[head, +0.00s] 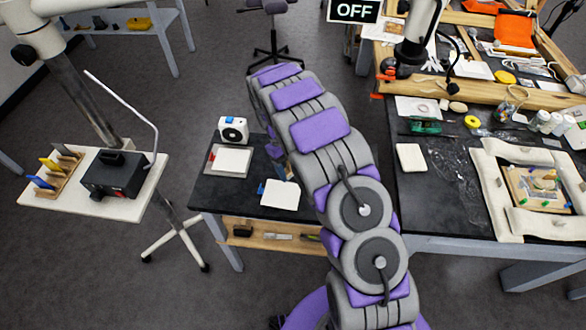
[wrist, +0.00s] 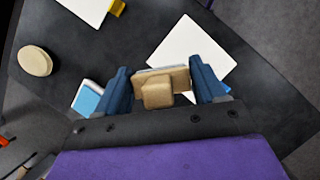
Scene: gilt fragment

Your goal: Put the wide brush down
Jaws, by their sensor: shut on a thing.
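My gripper (wrist: 163,84) shows in the wrist view with its two dark blue fingers on either side of a tan, wooden-looking block, which looks like the wide brush (wrist: 158,92). The fingers are shut on it. The brush is over a dark tabletop (wrist: 125,50); I cannot tell the height of its lower side above the top. Its bristles are not clear from this angle.
In the wrist view, a white square sheet (wrist: 188,48) lies just beyond the brush, a light blue and white block (wrist: 88,97) to its left, and a beige oval (wrist: 35,61) farther left. In the head view a small dark table (head: 215,190) stands left of my arm and a cluttered workbench (head: 425,200) right.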

